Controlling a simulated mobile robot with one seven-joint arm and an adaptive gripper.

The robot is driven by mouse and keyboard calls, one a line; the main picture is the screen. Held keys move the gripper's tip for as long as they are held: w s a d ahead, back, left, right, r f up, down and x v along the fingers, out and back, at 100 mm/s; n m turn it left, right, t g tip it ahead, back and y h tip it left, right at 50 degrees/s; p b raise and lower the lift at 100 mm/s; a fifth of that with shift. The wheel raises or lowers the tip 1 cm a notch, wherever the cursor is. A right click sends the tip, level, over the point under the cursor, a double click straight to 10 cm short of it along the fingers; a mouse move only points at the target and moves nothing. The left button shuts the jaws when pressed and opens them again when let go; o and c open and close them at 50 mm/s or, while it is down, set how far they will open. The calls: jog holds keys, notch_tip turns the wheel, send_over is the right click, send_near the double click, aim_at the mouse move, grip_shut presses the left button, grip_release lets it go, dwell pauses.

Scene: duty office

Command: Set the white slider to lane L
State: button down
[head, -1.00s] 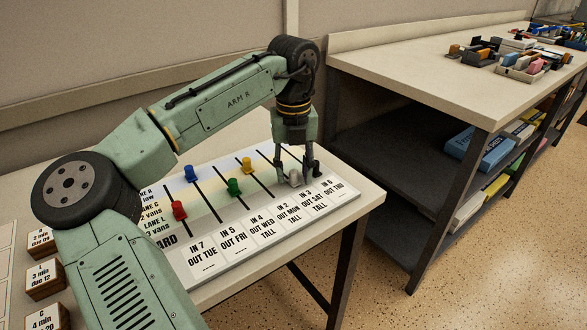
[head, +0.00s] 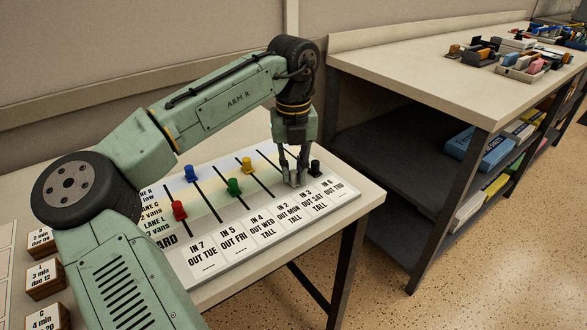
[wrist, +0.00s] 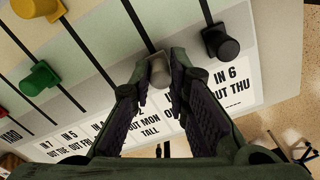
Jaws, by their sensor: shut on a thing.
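The white slider (head: 294,182) sits near the front end of its slot on the lane board (head: 190,282), just above the printed cards, in the grey band that appears to be the yard row. It also shows in the wrist view (wrist: 158,72), looking greyish. My gripper (head: 296,177) points down with its fingers closed on the slider's two sides; the fingers partly hide it in the head view. The lane L label (head: 156,219) is at the board's left, one band farther back than the yard label (head: 165,240).
A black slider (head: 315,167) stands close to the right of my gripper. Yellow (head: 247,165), green (head: 234,186), blue (head: 192,174) and red (head: 179,210) sliders stand to the left. A bench with trays (head: 420,70) is at the right.

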jog(key=shift+r, duration=0.1)
jog(key=shift+w+a+r+p, duration=0.15)
jog(key=shift+w+p, duration=0.15)
jog(key=shift+p, duration=0.15)
jog(key=w+a+p, duration=0.2)
jog(key=w, duration=0.1)
jog(key=shift+p, duration=0.4)
jog(key=shift+w+a, duration=0.25)
jog(key=shift+f, duration=0.2)
jog(key=c, duration=1.5)
grip_release()
jog(key=shift+c, duration=0.2)
